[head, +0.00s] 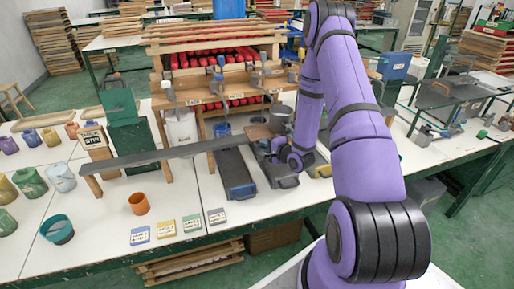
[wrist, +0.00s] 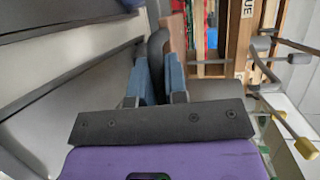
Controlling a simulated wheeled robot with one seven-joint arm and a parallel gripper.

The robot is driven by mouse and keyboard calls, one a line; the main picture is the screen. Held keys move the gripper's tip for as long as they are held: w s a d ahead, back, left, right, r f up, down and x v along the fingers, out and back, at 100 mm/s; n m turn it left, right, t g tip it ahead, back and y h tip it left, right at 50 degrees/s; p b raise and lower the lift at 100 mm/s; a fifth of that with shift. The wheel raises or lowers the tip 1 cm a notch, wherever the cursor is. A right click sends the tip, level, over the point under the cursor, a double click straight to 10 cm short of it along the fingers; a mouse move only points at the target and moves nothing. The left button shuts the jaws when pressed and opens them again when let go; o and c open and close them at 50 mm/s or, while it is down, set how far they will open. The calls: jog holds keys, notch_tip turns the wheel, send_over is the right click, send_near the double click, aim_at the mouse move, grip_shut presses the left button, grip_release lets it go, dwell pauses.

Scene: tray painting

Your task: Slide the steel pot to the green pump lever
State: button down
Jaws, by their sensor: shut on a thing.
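A grey steel pot (head: 281,117) stands on the table under the wooden rack, partly hidden by my arm. My gripper (head: 276,152) is low in front of it, over the grey tray. In the wrist view my gripper (wrist: 158,85) has its blue-padded fingers shut on a dark rounded handle (wrist: 157,48). I cannot tell whether this handle belongs to the pot or the tray. Several pump levers stand along the rack, one of them (head: 217,78) above a blue pot. I cannot make out which lever is green. A yellow-tipped lever (wrist: 304,148) shows in the wrist view.
Grey trays (head: 236,172) lie side by side on the white table. A long dark bar (head: 160,155) crosses the left. A white pot (head: 181,128) and a blue pot (head: 222,130) stand under the rack. An orange cup (head: 139,203) and small labelled blocks are in front.

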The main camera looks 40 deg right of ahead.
jog(key=s+d, duration=0.3)
jog(key=d, duration=0.7)
jog(key=s+d, duration=0.3)
jog(key=d, duration=0.7)
jog(key=s+d, duration=0.3)
jog(key=d, duration=0.7)
jog(key=shift+d, duration=0.35)
jog(key=c, duration=1.2)
grip_release()
jog(key=shift+o, duration=0.2)
jog(key=v, duration=1)
jog(key=shift+s, duration=0.35)
